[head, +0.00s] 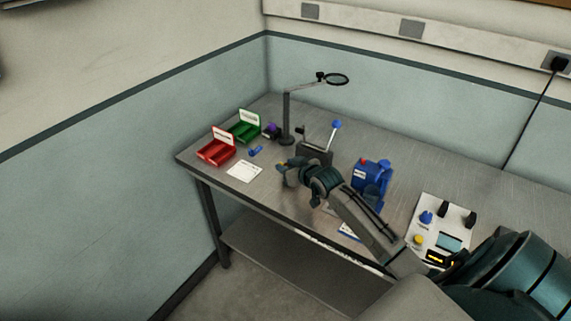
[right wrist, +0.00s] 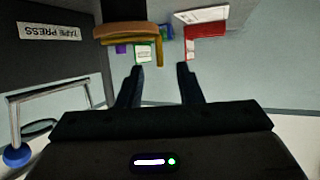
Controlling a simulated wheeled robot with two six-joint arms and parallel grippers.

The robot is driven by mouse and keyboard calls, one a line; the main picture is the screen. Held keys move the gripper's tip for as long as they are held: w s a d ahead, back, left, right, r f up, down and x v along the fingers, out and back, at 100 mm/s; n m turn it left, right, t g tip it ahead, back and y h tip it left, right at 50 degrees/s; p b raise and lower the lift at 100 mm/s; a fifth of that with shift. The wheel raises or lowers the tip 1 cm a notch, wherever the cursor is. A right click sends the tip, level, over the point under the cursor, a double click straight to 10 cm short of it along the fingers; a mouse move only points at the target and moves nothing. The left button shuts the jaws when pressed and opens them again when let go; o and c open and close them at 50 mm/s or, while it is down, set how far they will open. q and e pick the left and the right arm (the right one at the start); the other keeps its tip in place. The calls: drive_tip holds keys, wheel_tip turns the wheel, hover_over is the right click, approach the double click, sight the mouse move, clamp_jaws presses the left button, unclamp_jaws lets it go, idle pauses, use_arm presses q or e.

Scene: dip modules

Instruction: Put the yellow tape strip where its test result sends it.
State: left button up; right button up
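My right gripper (head: 282,169) is over the table's front middle, near the lever press. In the right wrist view, its two fingers (right wrist: 162,84) stand apart with nothing seen between them. A tan-yellow piece (right wrist: 125,33) shows beyond the fingers on a dark post; I cannot tell whether it is the yellow tape strip. A small yellow spot (head: 281,163) shows at the gripper in the head view. The red bin (head: 211,156) and green bin (head: 241,133), with white labels, stand at the table's far left. A tester panel (head: 426,212) has a yellow-lit dark window. My left gripper is out of view.
The press, labelled TAPE PRESS (right wrist: 50,32), has a blue-knobbed lever (head: 336,125). A magnifier (head: 337,79) stands behind it. A blue machine (head: 371,180) is to the right. A white card (head: 244,171) and small blue piece (head: 256,151) lie near the bins.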

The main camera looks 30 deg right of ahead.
drive_tip(key=shift+x, duration=1.2)
drive_tip(key=shift+s, duration=0.1)
clamp_jaws()
drive_tip(key=shift+r+b, duration=0.3)
drive_tip(key=shift+r, duration=0.2)
wheel_tip(320, 180, up, 2)
drive_tip(key=shift+r+b, duration=0.1)
drive_tip(key=shift+b, duration=0.6)
drive_tip(key=s+a+r+b, duration=0.1)
drive_tip(key=s+a+b, duration=0.2)
drive_tip(key=s+a, duration=0.4)
drive_tip(key=shift+s+r+b, duration=0.4)
drive_tip(key=shift+s, duration=3.25)
